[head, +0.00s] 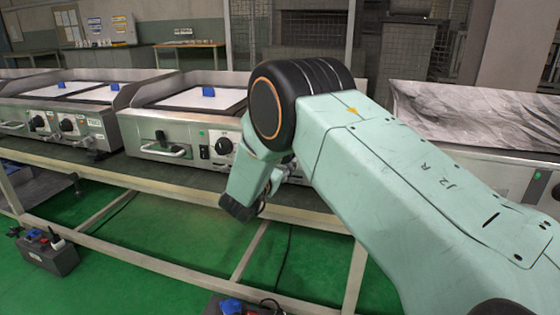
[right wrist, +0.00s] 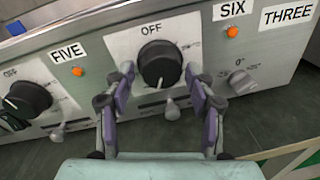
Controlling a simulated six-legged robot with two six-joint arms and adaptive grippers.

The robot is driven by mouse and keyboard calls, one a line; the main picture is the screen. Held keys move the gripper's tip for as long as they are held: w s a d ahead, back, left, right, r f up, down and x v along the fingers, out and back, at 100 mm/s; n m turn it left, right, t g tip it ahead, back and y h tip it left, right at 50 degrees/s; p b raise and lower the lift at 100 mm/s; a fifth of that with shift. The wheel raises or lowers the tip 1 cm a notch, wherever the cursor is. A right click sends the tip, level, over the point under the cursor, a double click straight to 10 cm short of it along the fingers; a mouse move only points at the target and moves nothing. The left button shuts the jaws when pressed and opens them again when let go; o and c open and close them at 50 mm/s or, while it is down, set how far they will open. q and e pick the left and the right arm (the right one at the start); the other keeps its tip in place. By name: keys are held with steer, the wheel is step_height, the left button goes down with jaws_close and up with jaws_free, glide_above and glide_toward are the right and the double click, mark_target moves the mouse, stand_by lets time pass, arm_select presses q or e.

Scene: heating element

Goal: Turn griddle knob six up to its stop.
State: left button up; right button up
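In the right wrist view a round black knob (right wrist: 160,63) sits on a white plate marked OFF at its top. The SIX label (right wrist: 232,10) is up and to its right, the FIVE label (right wrist: 68,53) to its left. My right gripper (right wrist: 159,71) is open, its two purple fingers on either side of the knob's lower part. Small gaps seem to show between fingers and knob; contact is unclear. My left gripper is not in view.
Another black knob (right wrist: 28,98) is at the left of the right wrist view. A small grey knob (right wrist: 242,82) is on the right, near orange lamps (right wrist: 232,31). In the head view, griddles (head: 185,120) line a long bench above a green floor (head: 180,250).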

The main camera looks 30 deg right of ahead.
steer(key=shift+o, duration=0.5)
steer(key=v, duration=0.7)
steer(key=shift+a, duration=0.25)
steer(key=shift+s+r, duration=0.1)
steer(key=shift+s, duration=0.05)
